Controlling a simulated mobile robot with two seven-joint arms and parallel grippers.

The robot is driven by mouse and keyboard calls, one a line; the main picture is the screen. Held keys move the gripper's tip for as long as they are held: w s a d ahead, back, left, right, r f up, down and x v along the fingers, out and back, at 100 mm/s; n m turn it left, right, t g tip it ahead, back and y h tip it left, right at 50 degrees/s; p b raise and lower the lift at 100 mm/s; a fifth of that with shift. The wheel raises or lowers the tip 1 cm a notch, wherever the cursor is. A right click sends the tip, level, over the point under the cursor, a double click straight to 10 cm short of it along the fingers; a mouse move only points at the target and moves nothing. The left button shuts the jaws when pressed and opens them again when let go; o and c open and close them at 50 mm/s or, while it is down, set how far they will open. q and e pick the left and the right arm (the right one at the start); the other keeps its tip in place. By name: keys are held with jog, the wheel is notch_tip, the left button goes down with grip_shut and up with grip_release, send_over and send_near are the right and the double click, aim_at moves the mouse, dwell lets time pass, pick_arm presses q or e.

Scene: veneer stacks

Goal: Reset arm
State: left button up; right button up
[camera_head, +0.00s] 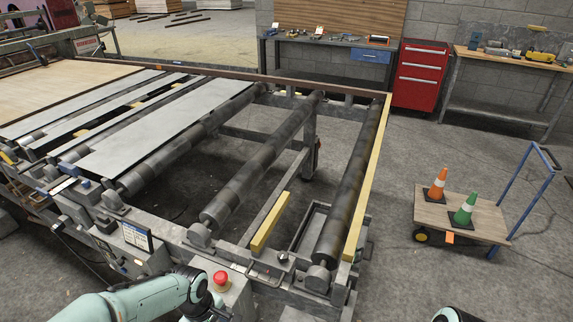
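A pale green and black part of my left arm comes in along the bottom edge, left of the middle. It bends beside a red push button (221,278) on a grey box. The arm runs out of the picture at the bottom, and its gripper is not in view. Only a small rounded piece of my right arm shows at the bottom edge, right of the middle. Its gripper is not in view either. Whether either hand holds something cannot be seen.
A roller conveyor (255,172) with a yellow-edged frame stands close in front; pale sheets (160,125) lie on its left part. A cart (430,214) with an orange cone (437,186) and green cone (464,210) stands right. A red cabinet (420,76) and workbenches line the wall. Floor between conveyor and cart is clear.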

pick_arm(q)
notch_tip(320, 180, down, 9)
jog(key=s+d+m+h, duration=0.1)
jog(key=d+m, duration=0.1)
jog(key=s+d+f+m+h+p, duration=0.1)
jog(key=s+d+f+m, duration=0.1)
jog(key=s+f, duration=0.5)
jog(key=s+d+f+m+h+p, duration=0.1)
jog(key=s+d+f+m+p, duration=0.1)
jog(key=s+f+m, duration=0.2)
jog(key=s+f, duration=0.3)
jog(key=s, duration=0.4)
jog(key=shift+g+p, duration=0.3)
jog(key=shift+g, duration=0.1)
pick_arm(e)
jog(key=r, duration=0.1)
jog(key=w+r, duration=0.1)
jog(key=r, duration=0.1)
jog(key=shift+r+g, duration=0.25)
jog(key=shift+g, duration=0.05)
pick_arm(q)
jog(key=shift+a+f, duration=0.1)
dwell(1.1)
